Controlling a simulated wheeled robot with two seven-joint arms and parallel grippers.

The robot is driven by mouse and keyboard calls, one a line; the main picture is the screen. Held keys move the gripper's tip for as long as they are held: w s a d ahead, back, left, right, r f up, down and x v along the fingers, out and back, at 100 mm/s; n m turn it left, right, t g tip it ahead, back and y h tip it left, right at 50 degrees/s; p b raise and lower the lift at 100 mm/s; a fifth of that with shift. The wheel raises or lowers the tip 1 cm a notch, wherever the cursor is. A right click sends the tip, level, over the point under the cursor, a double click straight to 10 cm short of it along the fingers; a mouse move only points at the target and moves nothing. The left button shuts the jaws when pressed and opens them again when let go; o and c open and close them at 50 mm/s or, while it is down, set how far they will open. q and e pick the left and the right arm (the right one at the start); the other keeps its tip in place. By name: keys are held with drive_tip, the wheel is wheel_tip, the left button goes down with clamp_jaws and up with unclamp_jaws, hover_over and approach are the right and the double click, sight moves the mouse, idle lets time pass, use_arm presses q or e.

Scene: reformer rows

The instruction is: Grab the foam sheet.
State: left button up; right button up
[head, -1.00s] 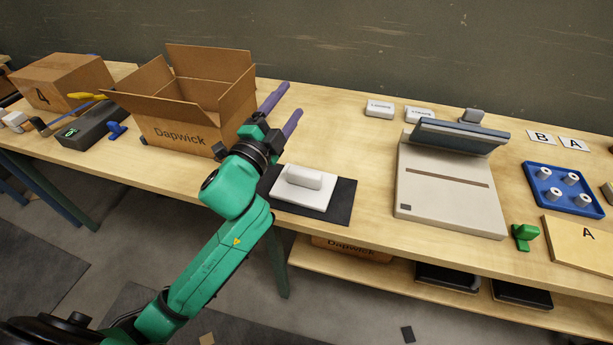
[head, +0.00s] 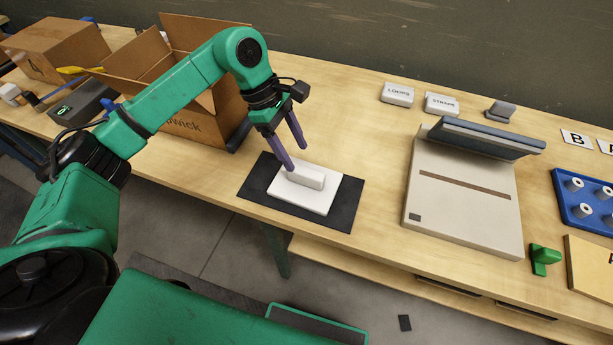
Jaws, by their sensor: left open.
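The foam sheet appears to be the white flat piece (head: 318,202) with a raised white bar (head: 306,177) along its top. It lies on a dark mat (head: 345,212) near the table's front edge. My left gripper (head: 296,158) is open and points down, with its two purple fingers at the far side of the white bar. The nearer fingertip overlaps the bar's left end in this view; I cannot tell whether it touches. My right gripper is not in view.
An open Dapwick carton (head: 180,124) stands left, behind my left arm. A beige device with a raised lid (head: 460,205) stands right. White blocks marked LOOPS (head: 398,94) and STRAPS (head: 441,104) lie behind. Bare table separates mat and device.

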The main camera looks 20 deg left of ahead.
sight(304, 170)
use_arm(q)
drive_tip(key=p+x, duration=0.2)
drive_tip(key=x, duration=0.5)
drive_tip(key=shift+r, duration=0.1)
drive_tip(key=shift+d+f, duration=0.15)
drive_tip(key=shift+f, duration=0.25)
clamp_jaws()
